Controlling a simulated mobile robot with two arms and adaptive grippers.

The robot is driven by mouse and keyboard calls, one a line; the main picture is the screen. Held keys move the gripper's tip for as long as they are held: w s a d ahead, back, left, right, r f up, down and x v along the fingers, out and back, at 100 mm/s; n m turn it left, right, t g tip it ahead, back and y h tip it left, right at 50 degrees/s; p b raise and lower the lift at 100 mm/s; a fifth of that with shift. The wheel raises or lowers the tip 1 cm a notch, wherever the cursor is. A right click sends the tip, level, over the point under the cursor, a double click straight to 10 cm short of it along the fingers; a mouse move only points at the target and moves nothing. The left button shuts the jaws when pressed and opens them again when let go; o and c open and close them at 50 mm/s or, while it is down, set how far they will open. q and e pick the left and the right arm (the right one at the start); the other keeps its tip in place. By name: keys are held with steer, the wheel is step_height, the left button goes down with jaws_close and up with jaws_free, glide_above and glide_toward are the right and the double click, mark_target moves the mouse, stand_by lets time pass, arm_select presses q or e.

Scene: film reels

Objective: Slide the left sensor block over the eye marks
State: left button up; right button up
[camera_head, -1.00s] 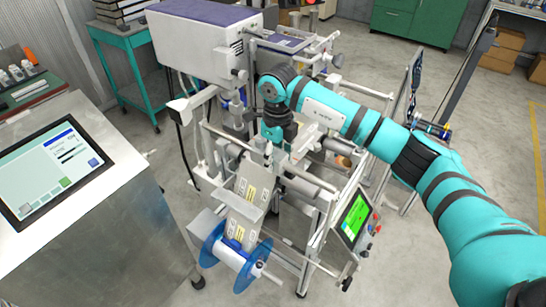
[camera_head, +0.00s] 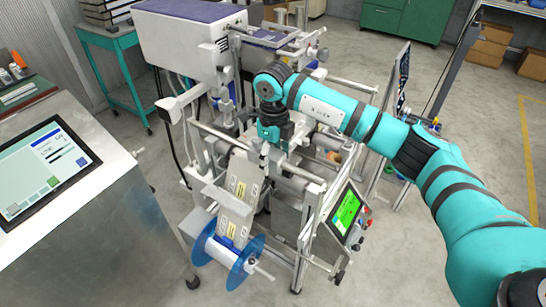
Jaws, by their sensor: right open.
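My right arm comes in from the right and reaches over the machine. My right gripper (camera_head: 266,150) points down, open, close to the cross bar at the top of the printed web. The web (camera_head: 240,180) is a pale strip with yellowish printed labels, running down to a reel with blue flanges (camera_head: 229,249). The eye marks are too small to make out. The left sensor block cannot be told apart from the small fittings around the gripper, and the gripper may hide part of it. Contact cannot be told. My left gripper is not in view.
A steel cabinet with a touch screen (camera_head: 42,166) stands at the left. A green-lit panel (camera_head: 346,210) is on the machine's right side. Metal rails (camera_head: 302,171) and rollers surround the gripper closely. A teal cart (camera_head: 118,40) stands behind. The floor at the right is open.

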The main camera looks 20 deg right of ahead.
step_height(320, 180, up, 12)
stand_by(0.4)
steer(key=shift+s+f, duration=0.1)
steer(key=shift+f, duration=0.05)
